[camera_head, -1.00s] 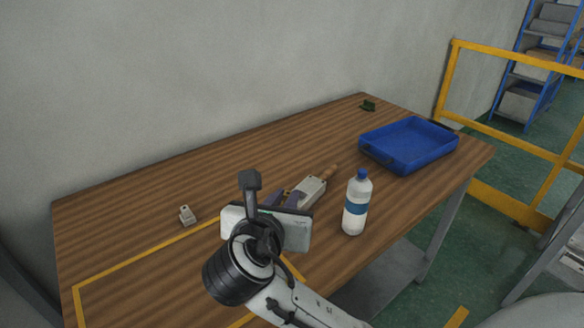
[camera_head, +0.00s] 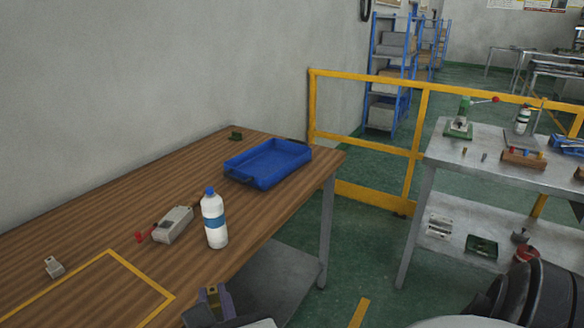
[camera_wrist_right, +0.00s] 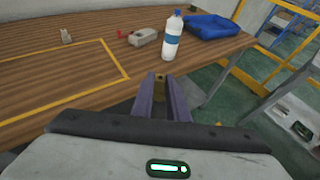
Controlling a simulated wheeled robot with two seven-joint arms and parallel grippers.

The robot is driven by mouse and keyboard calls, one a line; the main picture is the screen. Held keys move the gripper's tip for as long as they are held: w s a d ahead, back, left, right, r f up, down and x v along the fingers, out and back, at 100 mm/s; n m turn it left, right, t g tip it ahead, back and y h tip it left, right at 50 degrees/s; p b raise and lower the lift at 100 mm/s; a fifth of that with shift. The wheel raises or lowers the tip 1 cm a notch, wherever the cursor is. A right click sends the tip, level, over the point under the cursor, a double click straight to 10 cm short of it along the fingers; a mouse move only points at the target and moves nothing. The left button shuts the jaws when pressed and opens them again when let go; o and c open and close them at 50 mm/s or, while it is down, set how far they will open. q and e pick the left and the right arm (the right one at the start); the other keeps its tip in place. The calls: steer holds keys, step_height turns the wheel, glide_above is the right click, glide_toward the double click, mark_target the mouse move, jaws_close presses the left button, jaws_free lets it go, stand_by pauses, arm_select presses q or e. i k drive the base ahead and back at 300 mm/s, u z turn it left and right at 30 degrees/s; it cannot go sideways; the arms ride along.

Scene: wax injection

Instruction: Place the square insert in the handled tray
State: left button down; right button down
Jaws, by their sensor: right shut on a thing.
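The handled tray (camera_head: 262,182) is blue with dark handles and lies empty on the far right part of the wooden table; it also shows in the right wrist view (camera_wrist_right: 212,33). My right gripper (camera_head: 213,299) is low in the head view, at the table's front edge and well short of the tray. In the right wrist view its purple fingers (camera_wrist_right: 160,88) are shut on a small brownish piece, which I take to be the square insert (camera_wrist_right: 159,77). Most of that piece is hidden by the fingers. My left gripper is out of view.
A white bottle with a blue cap (camera_head: 214,222) stands between my right gripper and the tray. A grey device (camera_head: 173,225) with a red part lies beside it. A small pale block (camera_head: 54,266) is at left, a green item (camera_head: 235,135) behind the tray. A yellow railing (camera_head: 365,142) stands beyond.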

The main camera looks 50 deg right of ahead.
mark_target(265, 169)
steer(key=z, duration=2.15)
steer(key=i, duration=1.6)
steer(key=u, duration=2.3)
